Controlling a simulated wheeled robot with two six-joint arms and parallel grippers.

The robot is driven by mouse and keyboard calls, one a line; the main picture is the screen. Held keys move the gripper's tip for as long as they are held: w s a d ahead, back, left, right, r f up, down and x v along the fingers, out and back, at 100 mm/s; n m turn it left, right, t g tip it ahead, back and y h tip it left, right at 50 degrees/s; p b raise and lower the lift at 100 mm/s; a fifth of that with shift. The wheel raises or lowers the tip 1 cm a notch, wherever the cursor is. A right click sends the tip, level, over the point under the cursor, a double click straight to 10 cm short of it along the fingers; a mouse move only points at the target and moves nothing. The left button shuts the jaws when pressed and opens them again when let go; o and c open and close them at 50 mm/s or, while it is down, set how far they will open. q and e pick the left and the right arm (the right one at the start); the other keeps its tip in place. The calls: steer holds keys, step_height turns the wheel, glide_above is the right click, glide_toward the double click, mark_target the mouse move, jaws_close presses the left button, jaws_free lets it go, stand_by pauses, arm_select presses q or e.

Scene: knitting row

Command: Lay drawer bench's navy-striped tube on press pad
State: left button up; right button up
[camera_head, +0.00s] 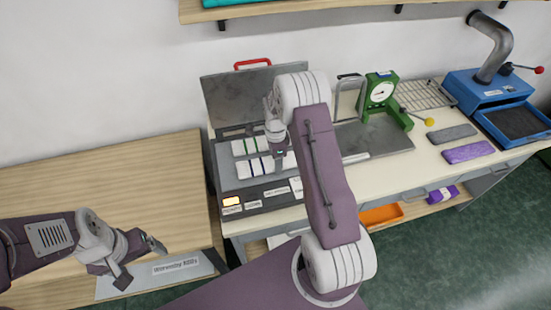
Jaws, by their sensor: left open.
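A white tube with navy stripes (256,167) lies on the grey pad of the open press (226,172), in front of a white tube with green stripes (246,146). My right arm reaches over the press, and its gripper (279,162) points down at the right part of the tubes. Its fingertips are too small and hidden to tell open from shut, or whether they touch the navy-striped tube. My left gripper (140,262) is open and empty, low at the left, above a grey labelled plate (170,270) by the wooden table.
The press lid with its red handle (252,63) stands raised behind. A green dial scale (381,92), a wire rack (421,96) and a blue machine (490,90) stand on the right bench. An orange bin (382,215) sits below. The left wooden table (110,180) is clear.

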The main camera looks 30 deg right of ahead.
steer(key=shift+s, duration=0.1)
steer(key=o, duration=1.3)
steer(key=shift+f, duration=0.1)
step_height(320, 180, up, 12)
steer(key=b, duration=0.1)
steer(key=s+a+n, duration=0.3)
steer(key=s+n, duration=0.3)
steer(key=s+a+f+n, duration=0.1)
steer(key=s+a+n, duration=0.3)
steer(key=s+n, duration=0.2)
steer(key=s+a+f+n+t, duration=0.1)
steer(key=s+a+n, duration=0.3)
steer(key=s+n, duration=0.2)
steer(key=shift+s+n, duration=0.15)
steer(key=shift+n, duration=1.05)
